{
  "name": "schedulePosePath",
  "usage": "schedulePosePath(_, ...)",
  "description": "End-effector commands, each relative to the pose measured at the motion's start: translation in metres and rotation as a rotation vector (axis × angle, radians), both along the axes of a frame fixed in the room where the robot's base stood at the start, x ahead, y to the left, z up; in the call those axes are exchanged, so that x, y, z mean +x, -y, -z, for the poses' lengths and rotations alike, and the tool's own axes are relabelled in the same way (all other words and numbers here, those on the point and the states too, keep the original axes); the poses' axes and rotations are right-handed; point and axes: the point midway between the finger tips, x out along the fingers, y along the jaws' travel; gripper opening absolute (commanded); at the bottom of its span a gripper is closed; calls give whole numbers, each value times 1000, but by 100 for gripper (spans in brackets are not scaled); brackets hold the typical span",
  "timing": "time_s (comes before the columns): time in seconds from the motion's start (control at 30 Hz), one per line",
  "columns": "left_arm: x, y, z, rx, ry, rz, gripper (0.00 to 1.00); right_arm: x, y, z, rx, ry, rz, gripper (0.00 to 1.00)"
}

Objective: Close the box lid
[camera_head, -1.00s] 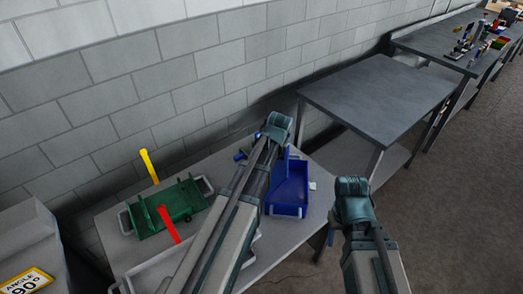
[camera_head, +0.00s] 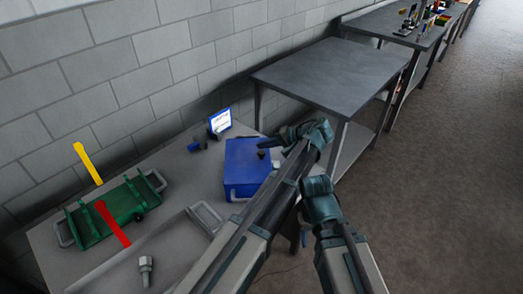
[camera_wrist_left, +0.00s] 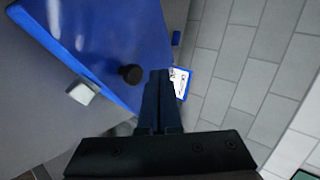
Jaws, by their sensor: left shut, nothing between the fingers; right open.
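The blue box (camera_head: 245,188) stands on the near table in the head view. Its blue lid (camera_head: 245,150) lies down over the top, hiding the inside; I cannot tell whether a thin gap remains. A dark knob (camera_head: 262,154) is on the lid, and it also shows in the left wrist view (camera_wrist_left: 130,74). My left gripper (camera_head: 277,142) is shut and empty by the lid's right side, near the knob. Its closed fingers (camera_wrist_left: 159,76) show in the left wrist view; contact with the lid is unclear. My right arm is at lower right, its fingers hidden.
A grey tray (camera_head: 100,280) is in front. A small white-faced panel (camera_head: 220,121) stands behind the box. A bare grey table (camera_head: 330,75) stands beyond.

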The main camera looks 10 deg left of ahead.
Motion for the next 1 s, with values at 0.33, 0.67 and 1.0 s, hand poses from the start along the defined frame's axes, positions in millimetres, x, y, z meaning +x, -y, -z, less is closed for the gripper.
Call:
schedulePosePath(0.33, 1, 3, 26, -2, 0, 1, 0, 0, 0, 26, 0, 0, 0, 50)
schedulePosePath(0.67, 0, 6, 32, -9, -2, 1, 0, 0, 0, 31, 0, 0, 0, 50)
schedulePosePath(1.0, 0, 6, 33, -9, -1, 2, 0, 0, 0, 31, 0, 0, 0, 50)
